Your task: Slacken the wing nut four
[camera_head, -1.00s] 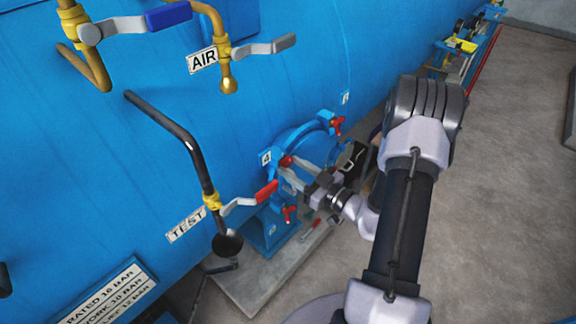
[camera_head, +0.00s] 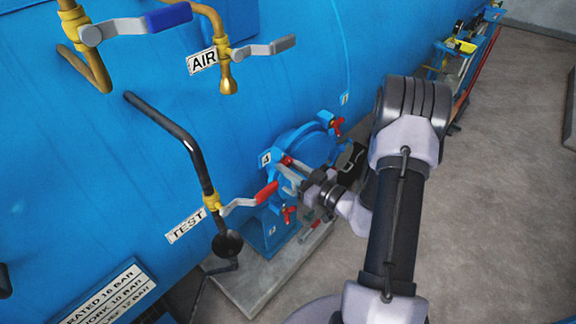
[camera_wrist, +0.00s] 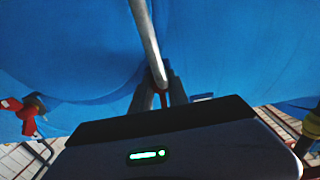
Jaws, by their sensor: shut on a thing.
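Wing nut four (camera_head: 286,160) is a small red nut beside the white label "4" (camera_head: 265,159) on the blue round door. My gripper (camera_head: 288,169) reaches it from the lower right, with its grey fingers shut on it. The fingers cover part of the nut. In the wrist view the fingertips (camera_wrist: 160,82) meet in front of the blue surface, with a grey bar running up from them.
Other red wing nuts sit at the upper right (camera_head: 337,126) and bottom (camera_head: 288,213) of the door. The TEST valve's red-tipped lever (camera_head: 264,193) lies close left of my gripper. AIR valve lever (camera_head: 270,46) is above. Open floor (camera_head: 500,200) lies right.

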